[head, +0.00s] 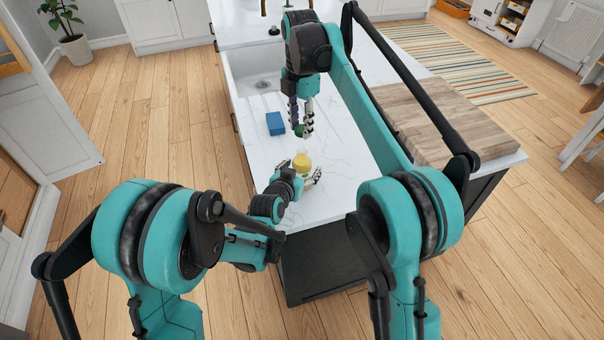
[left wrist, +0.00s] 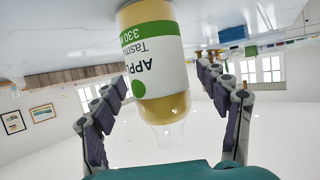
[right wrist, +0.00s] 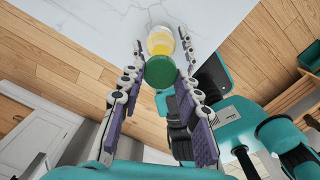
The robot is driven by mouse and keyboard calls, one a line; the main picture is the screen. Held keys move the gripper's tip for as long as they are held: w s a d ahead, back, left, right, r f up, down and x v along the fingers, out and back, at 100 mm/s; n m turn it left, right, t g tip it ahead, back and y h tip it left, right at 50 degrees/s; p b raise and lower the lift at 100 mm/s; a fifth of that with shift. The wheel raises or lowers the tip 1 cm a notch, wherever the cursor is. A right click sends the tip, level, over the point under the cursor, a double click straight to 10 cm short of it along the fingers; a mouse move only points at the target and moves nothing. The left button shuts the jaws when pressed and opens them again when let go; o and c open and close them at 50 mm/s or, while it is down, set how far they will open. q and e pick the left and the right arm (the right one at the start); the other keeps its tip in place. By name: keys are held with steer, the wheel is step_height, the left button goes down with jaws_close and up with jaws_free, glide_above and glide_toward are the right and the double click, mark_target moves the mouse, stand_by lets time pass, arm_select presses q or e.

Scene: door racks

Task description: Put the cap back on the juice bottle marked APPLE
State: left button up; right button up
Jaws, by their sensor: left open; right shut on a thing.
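The juice bottle (head: 301,165) stands on the white counter, open at the top and holding yellow juice. Its white and green label (left wrist: 155,60) reads APPL in the left wrist view, where the bottle shows upside down. My left gripper (left wrist: 162,78) is open, with its fingers on either side of the bottle and gaps visible. My right gripper (head: 301,130) points down above the bottle and is shut on the green cap (right wrist: 160,71). In the right wrist view the bottle (right wrist: 160,42) shows beyond the cap, apart from it.
A blue block (head: 275,123) lies on the counter to the left of my right gripper. A sink (head: 262,85) is farther back. A wooden board surface (head: 425,120) lies to the right. The counter around the bottle (head: 340,150) is otherwise clear.

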arm_select(q)
jaws_close()
arm_select(e)
glide_above(301, 152)
steer(key=shift+f, duration=2.45)
steer(key=shift+f, duration=0.9)
steer(key=shift+f, duration=0.55)
